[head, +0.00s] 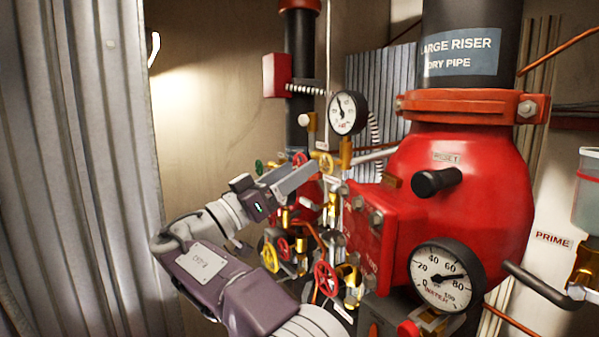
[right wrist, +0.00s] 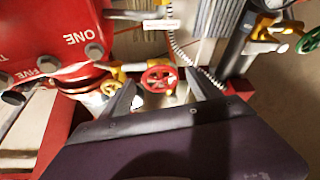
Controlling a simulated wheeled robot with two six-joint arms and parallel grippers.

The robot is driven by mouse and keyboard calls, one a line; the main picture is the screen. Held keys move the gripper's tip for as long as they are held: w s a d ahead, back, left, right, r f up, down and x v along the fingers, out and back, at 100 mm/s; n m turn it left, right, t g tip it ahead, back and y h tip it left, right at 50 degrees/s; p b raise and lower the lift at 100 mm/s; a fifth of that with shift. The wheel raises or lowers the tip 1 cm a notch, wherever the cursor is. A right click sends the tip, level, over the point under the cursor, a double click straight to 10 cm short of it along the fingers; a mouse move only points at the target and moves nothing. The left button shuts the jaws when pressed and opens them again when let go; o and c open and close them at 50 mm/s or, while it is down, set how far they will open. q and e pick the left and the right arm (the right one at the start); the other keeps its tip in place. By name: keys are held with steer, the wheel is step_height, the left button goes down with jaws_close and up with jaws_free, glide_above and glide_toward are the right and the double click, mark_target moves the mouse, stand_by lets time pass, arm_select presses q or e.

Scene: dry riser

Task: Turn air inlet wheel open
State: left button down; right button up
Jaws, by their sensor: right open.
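A red hand wheel (right wrist: 160,79) shows in the right wrist view, between and just beyond the two fingers of my right gripper (right wrist: 161,87). The fingers are apart and I see no grip on the wheel. No readable label tells me for sure that this is the air inlet wheel. In the head view my right gripper (head: 306,176) reaches into the cluster of valves, and its fingers hide part of the pipework. My left gripper is not in view.
The large red valve body (head: 465,200) blocks the right side.

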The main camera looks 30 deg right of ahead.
steer(key=b+v, duration=0.2)
steer(key=v, duration=0.5)
steer(key=shift+a, duration=0.2)
steer(key=shift+s+d, duration=0.1)
